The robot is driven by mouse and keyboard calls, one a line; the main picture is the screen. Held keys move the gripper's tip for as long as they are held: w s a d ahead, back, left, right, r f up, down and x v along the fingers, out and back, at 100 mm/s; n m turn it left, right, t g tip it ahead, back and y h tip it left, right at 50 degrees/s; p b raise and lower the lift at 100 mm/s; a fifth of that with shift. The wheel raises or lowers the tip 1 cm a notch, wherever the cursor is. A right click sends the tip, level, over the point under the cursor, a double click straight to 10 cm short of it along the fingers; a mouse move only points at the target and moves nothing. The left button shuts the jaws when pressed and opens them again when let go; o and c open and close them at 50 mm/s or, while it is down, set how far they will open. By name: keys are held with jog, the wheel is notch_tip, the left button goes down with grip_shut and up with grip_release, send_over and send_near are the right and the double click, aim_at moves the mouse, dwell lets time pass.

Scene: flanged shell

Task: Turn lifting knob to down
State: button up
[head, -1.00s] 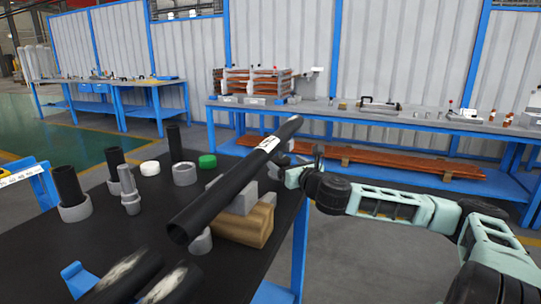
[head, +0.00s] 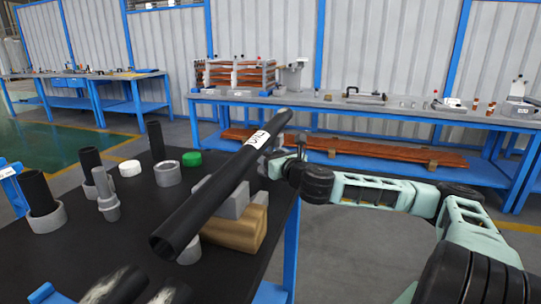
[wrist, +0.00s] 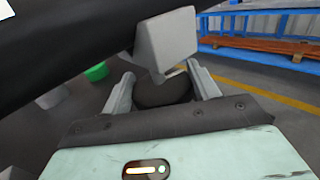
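A long black tube (head: 215,192) with a white label lies at a slant across grey supports on the black-topped table. My gripper (head: 276,163) is at the right side of the tube's far end in the head view, beside the grey support. In the wrist view my gripper (wrist: 160,68) has its two fingers well apart. A dark rounded part (wrist: 163,91), possibly the lifting knob, sits between them; I cannot tell whether the fingers touch it. A grey block (wrist: 166,40) stands just beyond the fingertips, under the black tube (wrist: 75,40). The knob is not clearly visible in the head view.
The black table (head: 120,232) also holds a tan block (head: 237,230), a green cap (head: 191,158), a white cap (head: 130,168) and several grey fittings. A blue workbench (head: 400,110) stands along the back wall. Open floor lies to the right of the table.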

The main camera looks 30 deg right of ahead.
jog(key=shift+d+y, duration=0.1)
jog(key=shift+y, duration=0.2)
jog(key=n+y+p, duration=0.1)
jog(key=n+y, duration=0.1)
jog(key=y, duration=0.1)
jog(key=n+g+y+p, duration=0.1)
jog(key=n+y, duration=0.1)
jog(key=y, duration=0.1)
jog(key=shift+d+r+n+y, duration=0.1)
jog(key=shift+d+n+y, duration=0.05)
jog(key=shift+n+y, duration=0.25)
jog(key=n+g+y+p, duration=0.1)
jog(key=n+g+y, duration=0.1)
jog(key=y, duration=0.1)
jog(key=n+g+y+p, duration=0.2)
jog(key=n+g+y, duration=0.1)
jog(key=shift+w+y, duration=0.15)
jog(key=shift+y, duration=0.25)
jog(key=n+g+y, duration=0.3)
jog(key=n+g, duration=0.1)
jog(key=g, duration=0.1)
jog(key=shift+p, duration=0.4)
jog(key=shift+n+g+y+b, duration=0.2)
jog(key=shift+n+g+y, duration=0.15)
jog(key=shift+n+g, duration=0.85)
jog(key=shift+n+g+y+b, duration=0.3)
jog(key=shift+n+g, duration=0.4)
jog(key=shift+g, duration=1.3)
jog(key=o, duration=1)
